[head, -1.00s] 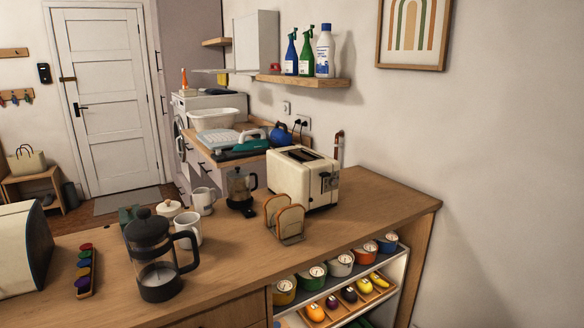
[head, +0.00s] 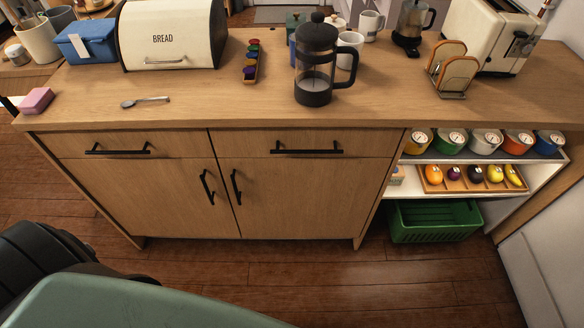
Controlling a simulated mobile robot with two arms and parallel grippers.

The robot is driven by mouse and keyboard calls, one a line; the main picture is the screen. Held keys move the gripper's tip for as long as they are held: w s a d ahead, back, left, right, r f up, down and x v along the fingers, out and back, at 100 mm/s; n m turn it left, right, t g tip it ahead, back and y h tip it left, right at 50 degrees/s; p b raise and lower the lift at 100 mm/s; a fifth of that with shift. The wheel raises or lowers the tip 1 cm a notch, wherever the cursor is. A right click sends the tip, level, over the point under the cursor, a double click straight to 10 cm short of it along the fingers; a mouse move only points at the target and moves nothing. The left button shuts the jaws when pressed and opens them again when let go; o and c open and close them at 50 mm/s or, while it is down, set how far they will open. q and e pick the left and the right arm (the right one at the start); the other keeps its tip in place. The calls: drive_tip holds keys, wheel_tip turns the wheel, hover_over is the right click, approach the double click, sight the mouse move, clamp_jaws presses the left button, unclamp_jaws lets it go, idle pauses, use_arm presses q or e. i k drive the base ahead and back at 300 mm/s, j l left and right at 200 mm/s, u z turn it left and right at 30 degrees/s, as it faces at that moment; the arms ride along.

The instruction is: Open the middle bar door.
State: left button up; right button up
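The bar has two wooden doors side by side, both shut. The left door (head: 150,195) has a black vertical handle (head: 207,187) near its right edge. The other door (head: 300,200), in the middle between the left door and the open shelves, has a black handle (head: 236,187) near its left edge. The two handles are close together. A shut drawer with a horizontal black handle (head: 307,148) is above the middle door, and another (head: 118,150) is above the left door. Neither gripper shows in the head view.
Open shelves (head: 400,207) to the right hold several canisters, a fruit tray (head: 455,186) and a green crate (head: 435,222). The counter (head: 215,105) carries a French press (head: 315,65), bread bin (head: 170,35), spoon and pink sponge. The floor before the doors looks clear.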

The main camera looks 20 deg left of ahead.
sight(271, 198)
drive_tip(key=u, duration=0.7)
drive_tip(key=k+l+u, duration=0.15)
drive_tip(key=l, duration=0.15)
